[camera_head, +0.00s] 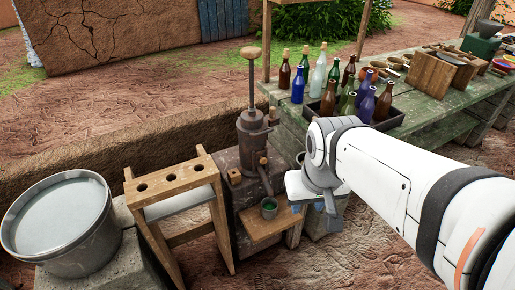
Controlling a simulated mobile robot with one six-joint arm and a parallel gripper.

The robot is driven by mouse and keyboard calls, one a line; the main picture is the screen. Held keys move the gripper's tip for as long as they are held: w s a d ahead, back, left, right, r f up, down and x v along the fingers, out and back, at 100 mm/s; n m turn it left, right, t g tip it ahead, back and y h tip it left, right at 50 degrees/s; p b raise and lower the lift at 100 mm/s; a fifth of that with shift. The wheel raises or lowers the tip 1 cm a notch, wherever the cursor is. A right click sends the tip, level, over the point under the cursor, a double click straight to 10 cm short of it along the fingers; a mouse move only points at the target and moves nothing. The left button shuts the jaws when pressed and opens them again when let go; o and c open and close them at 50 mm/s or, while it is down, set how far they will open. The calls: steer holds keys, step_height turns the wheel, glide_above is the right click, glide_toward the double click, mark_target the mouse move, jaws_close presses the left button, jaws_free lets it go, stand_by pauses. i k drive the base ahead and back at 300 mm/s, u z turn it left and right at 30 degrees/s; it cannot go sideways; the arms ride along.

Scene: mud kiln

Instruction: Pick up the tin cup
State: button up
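A small tin cup (269,207) with a green inside stands upright on a low wooden shelf (262,229) at the foot of a dark metal hand press. My white arm reaches in from the right. Its end, my gripper (328,206), points down to the right of the cup and is apart from it in the picture. The fingers are small and partly hidden by the wrist, so I cannot tell whether they are open or shut.
The press (252,135) rises behind the cup. A wooden rack with holes (170,185) and a large metal tub (62,263) stand to the left. Several bottles (333,80) stand on the green table (425,125) behind my arm.

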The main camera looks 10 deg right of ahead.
mark_target(269, 205)
steer(key=z, duration=3.1)
steer(key=k, duration=2.05)
steer(key=u, duration=0.9)
steer(key=i, duration=1)
steer(key=u, duration=0.05)
